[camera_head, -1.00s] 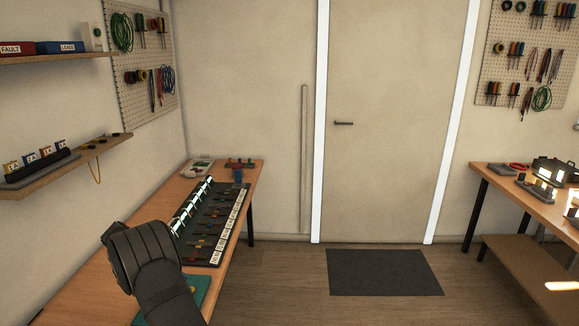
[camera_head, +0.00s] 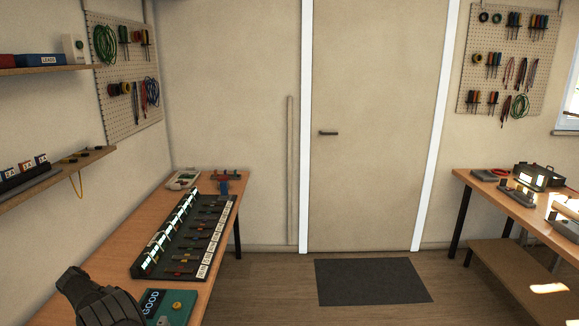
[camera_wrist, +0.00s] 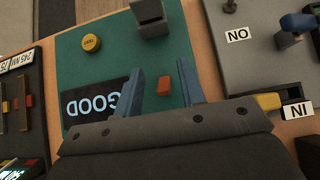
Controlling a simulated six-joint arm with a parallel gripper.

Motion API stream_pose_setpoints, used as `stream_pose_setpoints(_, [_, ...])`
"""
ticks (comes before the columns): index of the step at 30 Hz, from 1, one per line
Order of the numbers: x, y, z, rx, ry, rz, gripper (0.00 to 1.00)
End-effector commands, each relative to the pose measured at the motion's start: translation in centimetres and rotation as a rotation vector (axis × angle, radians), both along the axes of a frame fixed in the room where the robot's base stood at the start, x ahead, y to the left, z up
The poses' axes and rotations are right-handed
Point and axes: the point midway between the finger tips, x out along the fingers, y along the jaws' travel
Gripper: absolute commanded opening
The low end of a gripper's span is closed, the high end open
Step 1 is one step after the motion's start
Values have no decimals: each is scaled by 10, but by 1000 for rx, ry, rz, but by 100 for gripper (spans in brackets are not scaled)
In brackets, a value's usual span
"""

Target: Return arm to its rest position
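My arm (camera_head: 95,300) shows as a dark, ribbed link at the lower left of the head view, over the near end of the left bench. The fingers of my gripper are hidden there. In the wrist view, the two blue fingers of my gripper (camera_wrist: 160,76) stand apart, with nothing held between them. They point over a green tester board (camera_wrist: 200,62), which has a yellow button (camera_wrist: 91,43), a small orange block (camera_wrist: 164,87) and a dark display reading "GOOD" (camera_wrist: 92,104). I cannot tell the gap between fingers and board.
The left bench (camera_head: 205,285) carries a long dark rack (camera_head: 190,240) of labelled slots with lit strips. A shelf (camera_head: 60,178) hangs above on the left wall. Grey fixtures labelled "NO" (camera_wrist: 237,34) and "IN" (camera_wrist: 297,110) lie beside the green board. The floor by the mat (camera_head: 372,281) is clear.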

Motion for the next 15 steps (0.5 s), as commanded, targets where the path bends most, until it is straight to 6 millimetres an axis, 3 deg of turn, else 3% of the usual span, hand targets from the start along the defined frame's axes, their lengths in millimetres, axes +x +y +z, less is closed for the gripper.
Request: stream_pose_setpoints(15, [0, 0, -10, 1, -1, -1, 36])
